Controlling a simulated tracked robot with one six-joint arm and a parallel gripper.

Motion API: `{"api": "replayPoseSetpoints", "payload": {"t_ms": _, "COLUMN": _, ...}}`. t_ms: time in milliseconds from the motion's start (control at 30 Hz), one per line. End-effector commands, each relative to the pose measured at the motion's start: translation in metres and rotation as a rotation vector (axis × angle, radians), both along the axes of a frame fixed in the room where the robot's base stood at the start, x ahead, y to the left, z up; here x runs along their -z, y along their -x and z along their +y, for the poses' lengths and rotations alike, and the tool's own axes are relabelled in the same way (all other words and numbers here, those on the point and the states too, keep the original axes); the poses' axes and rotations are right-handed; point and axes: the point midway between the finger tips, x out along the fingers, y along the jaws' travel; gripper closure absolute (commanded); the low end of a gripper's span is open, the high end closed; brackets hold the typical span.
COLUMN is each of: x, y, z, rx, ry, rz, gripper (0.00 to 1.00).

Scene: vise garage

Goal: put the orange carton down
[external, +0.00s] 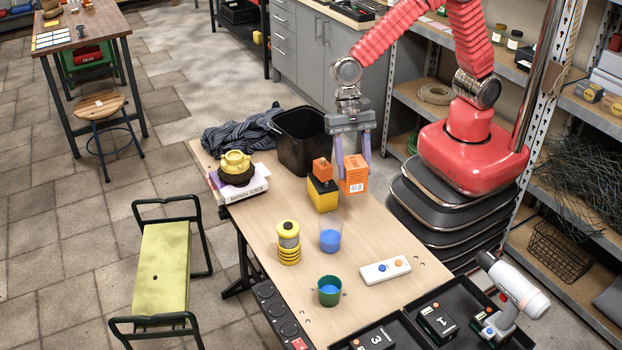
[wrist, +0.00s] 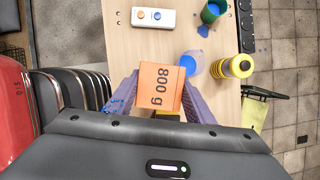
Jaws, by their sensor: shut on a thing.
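The orange carton (external: 354,174) is held between the two fingers of my gripper (external: 353,160), at the right edge of the wooden workbench. In the wrist view the carton (wrist: 160,88) shows "800 g" and sits between the purple fingers (wrist: 157,100). In the external view it appears beside a yellow block with an orange top (external: 322,188). I cannot tell whether the carton touches the bench top (external: 260,218) or hangs just above it.
A black bin (external: 300,140) stands behind the carton. A clear cup with blue contents (external: 330,238), a yellow-black canister (external: 288,243), a green cup (external: 329,291) and a white two-button box (external: 385,270) stand nearer the front. Bare wood lies between the carton and the white box.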

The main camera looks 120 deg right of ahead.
Motion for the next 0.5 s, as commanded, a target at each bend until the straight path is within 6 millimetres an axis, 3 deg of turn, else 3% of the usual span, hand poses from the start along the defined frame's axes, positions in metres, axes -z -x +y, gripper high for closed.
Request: {"api": "replayPoseSetpoints", "payload": {"t_ms": 500, "x": -0.001, "y": -0.120, "z": -0.074, "rx": 0.471, "ry": 0.000, "rz": -0.006, "gripper": 1.00}}
